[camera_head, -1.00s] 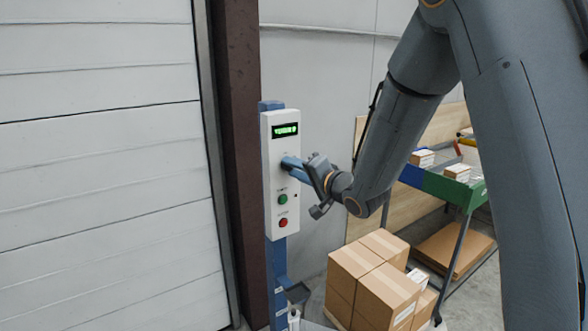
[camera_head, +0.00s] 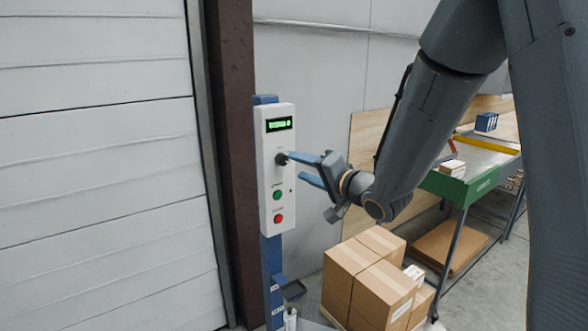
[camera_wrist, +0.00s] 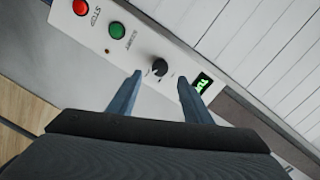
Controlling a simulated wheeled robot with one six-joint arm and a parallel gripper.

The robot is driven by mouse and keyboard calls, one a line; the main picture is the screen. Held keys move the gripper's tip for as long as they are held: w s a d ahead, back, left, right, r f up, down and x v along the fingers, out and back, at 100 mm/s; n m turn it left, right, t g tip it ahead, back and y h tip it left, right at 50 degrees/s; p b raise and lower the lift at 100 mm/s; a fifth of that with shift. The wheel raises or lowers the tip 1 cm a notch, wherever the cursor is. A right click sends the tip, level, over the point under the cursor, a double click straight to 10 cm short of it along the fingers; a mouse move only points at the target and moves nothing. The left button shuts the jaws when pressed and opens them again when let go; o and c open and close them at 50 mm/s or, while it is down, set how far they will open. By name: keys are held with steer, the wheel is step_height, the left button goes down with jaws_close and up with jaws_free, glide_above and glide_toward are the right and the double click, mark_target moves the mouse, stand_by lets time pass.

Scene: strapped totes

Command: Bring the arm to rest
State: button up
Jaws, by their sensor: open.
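My gripper (camera_head: 307,168) is open and empty, with its blue fingers spread, just to the right of the white control panel (camera_head: 268,206). The panel stands upright on a blue post and has a lit green display (camera_head: 279,124), a black knob (camera_head: 281,159), a green button (camera_head: 277,195) and a red button (camera_head: 278,219). In the wrist view the fingers (camera_wrist: 155,92) point at the panel, with the black knob (camera_wrist: 159,67) between and beyond their tips. The knob looks free of the fingers. My arm comes in from the upper right.
A white slatted door (camera_head: 100,160) fills the left, beside a dark brown column (camera_head: 237,150). Stacked cardboard boxes (camera_head: 368,281) stand below my gripper. A green-fronted table (camera_head: 457,188) with small boxes is behind my arm at the right.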

steer(key=shift+v, duration=0.9)
steer(key=s+d+f+n+g+h+b, duration=0.1)
steer(key=s+d+f+g+h, duration=0.1)
steer(key=s+d+f+h, duration=0.4)
steer(key=s+d+f+n+g+h+b, duration=0.1)
steer(key=s+d+f+g+h, duration=0.15)
steer(key=d+f, duration=0.5)
steer(key=s+f+n+g+h, duration=0.1)
steer(key=s+f+g, duration=0.2)
steer(key=s, duration=0.5)
steer(key=s+d+f+n+g+b, duration=0.1)
steer(key=s+f+g, duration=0.3)
steer(key=s, duration=0.5)
steer(key=shift+s+d+n+g+h, duration=0.25)
steer(key=shift+s+n+g+h, duration=0.1)
steer(key=shift+n, duration=0.45)
